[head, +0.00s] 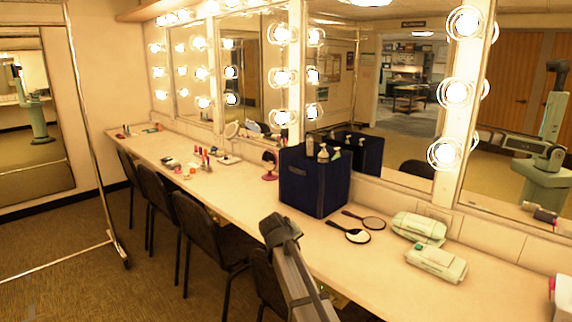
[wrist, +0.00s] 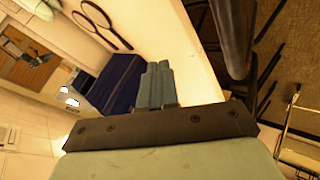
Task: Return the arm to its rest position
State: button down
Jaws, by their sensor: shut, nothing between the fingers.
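In the wrist view my gripper (wrist: 158,72) has its two grey-blue fingers together, with nothing between them. It points over the counter's front part, towards the dark blue bin (wrist: 118,84). In the head view my arm reaches up from the bottom edge, in front of the counter (head: 385,275); its fingers cannot be made out there. The dark blue bin (head: 314,186) stands upright on the counter beyond the arm, apart from it, with bottles showing at its top.
Two hand mirrors (head: 357,236) and two pale green cases (head: 436,264) lie right of the bin. Several dark chairs (head: 200,230) line the counter's front. A metal frame (head: 92,130) stands at left. Lit mirrors back the counter; one reflects my body.

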jog(key=s+a+f+n, duration=0.2)
jog(key=s+a+f, duration=0.3)
jog(key=a+f, duration=0.15)
jog(key=s+d+f+m+g, duration=0.1)
jog(key=s+d+f+g, duration=0.1)
jog(key=s+d+f, duration=0.6)
jog(key=s+d+f+m+g, duration=0.1)
jog(key=s+d+f+g, duration=0.2)
jog(key=f, duration=0.9)
jog(key=s+d+f+m+g, duration=0.1)
jog(key=s+d+f+g, duration=0.15)
jog(key=s+f, duration=0.6)
jog(key=s+d+f+m+g+y, duration=0.1)
jog(key=s+f, duration=0.4)
jog(key=s, duration=0.6)
jog(key=s+d+f+m+g+y, duration=0.1)
jog(key=s+d+f+g, duration=0.3)
jog(key=s, duration=0.7)
jog(key=s+d+f+m+g+y, duration=0.1)
jog(key=s+d+f+m+g, duration=0.1)
jog(key=s+f, duration=0.5)
jog(key=s, duration=0.5)
jog(key=shift+d+f+y, duration=0.3)
jog(key=shift+d, duration=0.05)
jog(key=shift+g, duration=0.25)
